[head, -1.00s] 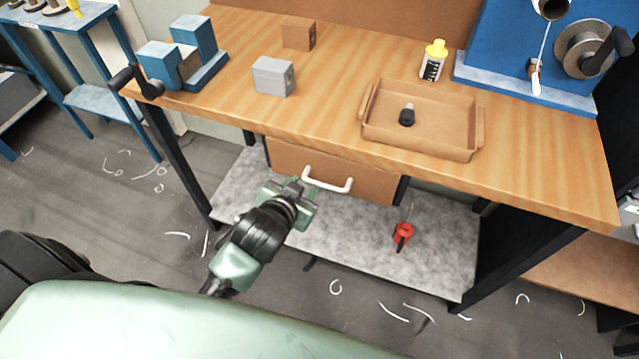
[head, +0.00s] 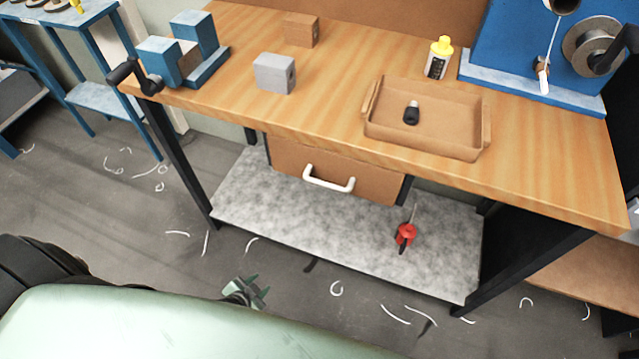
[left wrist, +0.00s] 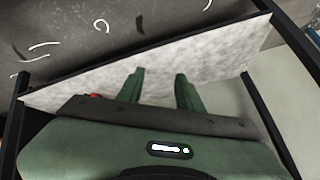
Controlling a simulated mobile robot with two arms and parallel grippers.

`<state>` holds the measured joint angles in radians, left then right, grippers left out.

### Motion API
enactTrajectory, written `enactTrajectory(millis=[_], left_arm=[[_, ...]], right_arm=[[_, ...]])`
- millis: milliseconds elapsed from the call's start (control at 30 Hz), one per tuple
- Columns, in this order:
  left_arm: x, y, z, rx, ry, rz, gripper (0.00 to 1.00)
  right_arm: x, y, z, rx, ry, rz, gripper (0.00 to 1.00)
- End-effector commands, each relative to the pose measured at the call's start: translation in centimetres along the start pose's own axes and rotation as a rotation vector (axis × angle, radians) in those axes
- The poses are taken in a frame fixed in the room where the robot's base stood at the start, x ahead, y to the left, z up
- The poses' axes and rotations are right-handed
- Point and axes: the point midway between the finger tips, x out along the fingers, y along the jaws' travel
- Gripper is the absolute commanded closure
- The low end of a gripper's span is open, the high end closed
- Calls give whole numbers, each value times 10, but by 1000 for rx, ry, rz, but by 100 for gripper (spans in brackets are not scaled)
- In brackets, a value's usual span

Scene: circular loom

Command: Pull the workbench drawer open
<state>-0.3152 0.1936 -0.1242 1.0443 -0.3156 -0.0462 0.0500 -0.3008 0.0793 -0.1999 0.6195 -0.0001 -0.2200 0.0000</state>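The workbench drawer (head: 300,164) has a plain brown front with a white bar handle (head: 329,179). It sits under the bench top, and its front looks about level with the top's front edge. No drawer interior shows, and I cannot tell whether it is slightly out. My left gripper (head: 255,288) is low, in front of the bench, well apart from the handle, partly hidden by my green body. In the left wrist view its two green fingers (left wrist: 160,88) stand apart with nothing between them. The drawer is not clearly seen there. My right gripper is not in view.
The workbench top (head: 330,110) carries a brown tray (head: 440,147), a grey block (head: 273,75), a brown block (head: 301,30) and a yellow-capped bottle (head: 438,60).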

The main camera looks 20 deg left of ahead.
Motion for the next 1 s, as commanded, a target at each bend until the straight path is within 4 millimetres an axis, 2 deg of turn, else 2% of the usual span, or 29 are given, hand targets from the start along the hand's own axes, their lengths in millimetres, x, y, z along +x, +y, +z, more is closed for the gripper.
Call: enactTrajectory(millis=[33,133,233,333,400,433,533,667,767,1000], left_arm=[[5,-22,-24,59,90,-29,64],[1,-58,-81,192,279,-77,64],[-19,-91,-151,371,495,-122,64],[-62,-111,-228,624,738,-161,64],[-99,-111,-272,826,886,-173,64],[-113,-109,-285,904,935,-174,64],[-147,-99,-309,1107,1038,-168,64],[-167,-91,-320,1235,1087,-159,64],[-168,-87,-327,1257,1096,-158,64],[-149,-71,-355,1252,1096,-159,64]], right_arm=[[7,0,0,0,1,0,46],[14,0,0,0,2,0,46],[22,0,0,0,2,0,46],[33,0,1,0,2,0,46],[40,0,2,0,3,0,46],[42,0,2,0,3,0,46],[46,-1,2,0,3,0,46],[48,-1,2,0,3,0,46],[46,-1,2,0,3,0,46],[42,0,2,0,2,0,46]])
